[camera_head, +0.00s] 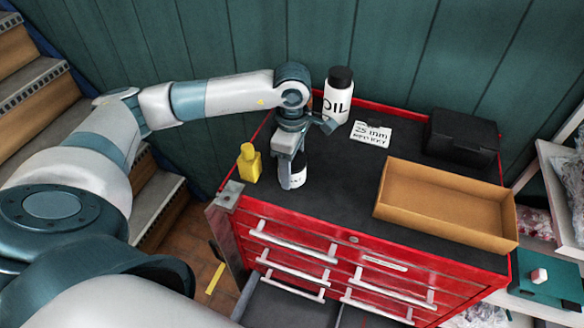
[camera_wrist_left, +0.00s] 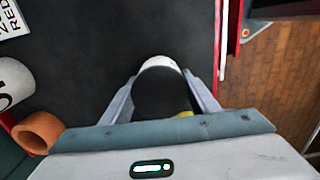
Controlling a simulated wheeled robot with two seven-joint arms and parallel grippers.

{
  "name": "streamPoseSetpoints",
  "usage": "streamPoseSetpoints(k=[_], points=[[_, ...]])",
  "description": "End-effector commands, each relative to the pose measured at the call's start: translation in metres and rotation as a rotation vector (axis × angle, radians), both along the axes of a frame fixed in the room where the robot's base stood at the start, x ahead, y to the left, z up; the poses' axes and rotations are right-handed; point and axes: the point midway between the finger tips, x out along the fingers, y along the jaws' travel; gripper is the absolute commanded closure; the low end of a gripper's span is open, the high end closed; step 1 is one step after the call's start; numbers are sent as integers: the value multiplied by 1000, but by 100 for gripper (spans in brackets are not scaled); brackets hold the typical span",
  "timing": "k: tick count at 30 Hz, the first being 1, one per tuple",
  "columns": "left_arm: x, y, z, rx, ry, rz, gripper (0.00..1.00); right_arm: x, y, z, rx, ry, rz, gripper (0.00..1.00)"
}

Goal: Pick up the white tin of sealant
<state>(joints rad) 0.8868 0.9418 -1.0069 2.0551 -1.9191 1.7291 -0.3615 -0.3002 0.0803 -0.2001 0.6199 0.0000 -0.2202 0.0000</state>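A white tin with a dark upper part (camera_head: 297,176) stands upright on the black top of the red tool chest. I cannot read its label. My left gripper (camera_head: 291,146) points down over it from above. In the left wrist view the tin (camera_wrist_left: 158,64) sits between the two fingers of my left gripper (camera_wrist_left: 160,78), its dark top facing the camera. The fingers flank it closely, but I cannot tell whether they press on it. My right gripper is not in view.
A white OIL bottle (camera_head: 337,102) with a black cap stands behind. A yellow bottle (camera_head: 249,163) stands left of the tin. A label card (camera_head: 371,133), a black box (camera_head: 461,138) and an open cardboard tray (camera_head: 415,205) are to the right. An orange-brown cylinder (camera_wrist_left: 40,131) shows in the wrist view.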

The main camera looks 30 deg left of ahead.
Motion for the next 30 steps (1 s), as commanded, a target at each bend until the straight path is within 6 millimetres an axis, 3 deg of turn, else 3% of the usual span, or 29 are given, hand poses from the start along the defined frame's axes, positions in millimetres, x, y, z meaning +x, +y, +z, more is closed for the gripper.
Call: streamPoseSetpoints(k=[14, 23, 30], points=[[1, 0, 5, -1, -2, 0, 75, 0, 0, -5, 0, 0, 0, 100], [2, 0, 37, 0, -7, -1, 75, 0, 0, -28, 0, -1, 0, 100], [22, -43, 64, -4, -6, -5, 75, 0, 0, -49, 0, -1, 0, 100]])
